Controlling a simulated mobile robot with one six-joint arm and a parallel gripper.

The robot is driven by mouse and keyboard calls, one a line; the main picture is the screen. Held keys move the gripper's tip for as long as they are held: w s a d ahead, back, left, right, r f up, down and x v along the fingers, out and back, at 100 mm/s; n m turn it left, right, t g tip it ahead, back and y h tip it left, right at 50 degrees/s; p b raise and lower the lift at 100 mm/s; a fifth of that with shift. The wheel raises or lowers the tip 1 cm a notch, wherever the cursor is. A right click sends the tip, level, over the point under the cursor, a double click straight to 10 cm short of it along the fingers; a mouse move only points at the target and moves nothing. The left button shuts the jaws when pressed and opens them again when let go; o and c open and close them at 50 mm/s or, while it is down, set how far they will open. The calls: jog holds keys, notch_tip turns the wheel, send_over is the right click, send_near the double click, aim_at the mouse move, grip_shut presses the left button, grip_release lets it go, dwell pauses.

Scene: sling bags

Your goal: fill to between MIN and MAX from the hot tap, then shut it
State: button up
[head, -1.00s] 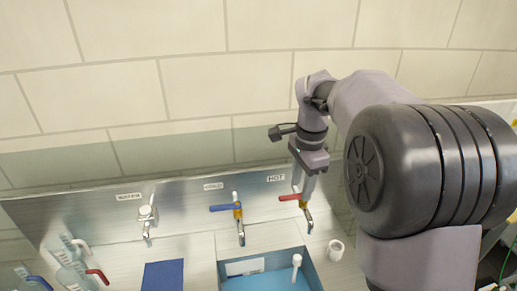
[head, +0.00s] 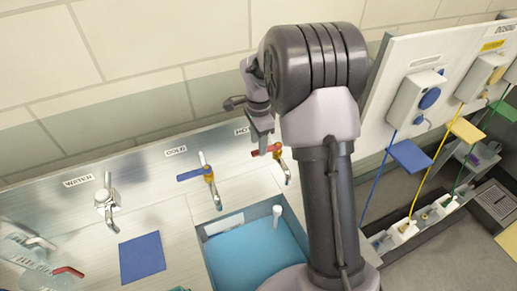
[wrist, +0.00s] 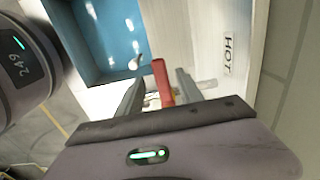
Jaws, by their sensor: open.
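The hot tap (head: 280,160) has a red lever pointing left and a metal spout, below the HOT label (head: 242,131). My gripper (head: 264,144) is open at the lever, partly hidden behind my arm in the head view. In the wrist view the red lever (wrist: 161,82) lies between the two spread fingers (wrist: 160,92); I cannot tell whether they touch it. The blue basin (head: 208,262) is below and in front of the taps, with a white upright piece (head: 277,215) in it. I see no MIN or MAX marks, and no water running from the spout is discernible.
A blue-levered tap (head: 209,177) and a plain tap (head: 107,205) stand to the left. A blue mat (head: 142,257) lies on the counter. Clear containers (head: 30,265) stand far left. A white panel with boxes and coloured cords (head: 420,100) stands on the right.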

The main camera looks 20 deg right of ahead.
jog(key=shift+f, duration=1.3)
grip_shut()
jog(key=shift+r, duration=0.1)
